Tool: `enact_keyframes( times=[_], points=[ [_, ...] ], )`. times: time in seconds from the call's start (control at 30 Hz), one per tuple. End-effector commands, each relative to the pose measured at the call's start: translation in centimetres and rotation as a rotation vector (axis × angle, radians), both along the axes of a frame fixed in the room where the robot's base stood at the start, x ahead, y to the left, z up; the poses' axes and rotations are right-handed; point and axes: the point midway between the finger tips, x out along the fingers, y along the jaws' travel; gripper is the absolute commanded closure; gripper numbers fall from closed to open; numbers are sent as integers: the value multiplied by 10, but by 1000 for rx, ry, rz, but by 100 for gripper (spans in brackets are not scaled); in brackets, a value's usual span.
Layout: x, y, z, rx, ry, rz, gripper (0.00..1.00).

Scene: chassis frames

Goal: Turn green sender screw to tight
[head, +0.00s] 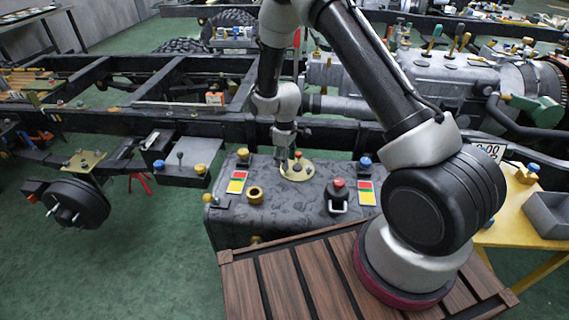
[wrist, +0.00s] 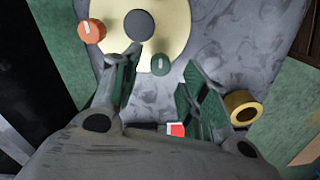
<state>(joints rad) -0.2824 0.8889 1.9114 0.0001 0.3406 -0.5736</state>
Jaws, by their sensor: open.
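The green sender screw (wrist: 160,64) is a small dark green knob with a pale mark, on the lower edge of the cream round sender plate (wrist: 178,22). The plate also shows on the tank top in the head view (head: 297,173). An orange screw (wrist: 91,31) sits at the plate's left edge, and a dark round hub (wrist: 139,24) is at its middle. My gripper (wrist: 162,62) is open, its fingers either side of the green screw in the picture; I cannot tell if either touches it. In the head view my gripper (head: 284,158) hides the green screw.
The dark tank (head: 290,215) carries a brass filler ring (head: 255,194), a red-capped part (head: 338,190), coloured labels (head: 366,192) and a blue knob (head: 365,162). The black chassis rail (head: 200,120) runs behind it. A wooden slatted deck (head: 310,275) lies in front.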

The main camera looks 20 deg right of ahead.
Motion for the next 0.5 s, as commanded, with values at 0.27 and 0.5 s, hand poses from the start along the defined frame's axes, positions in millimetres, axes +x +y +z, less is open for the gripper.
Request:
enact_keyframes(
  times=[0.27,0.5],
  points=[
    [0,0,-25,0,0,-1,56],
    [0,0,-25,0,0,-2,58]
  ],
)
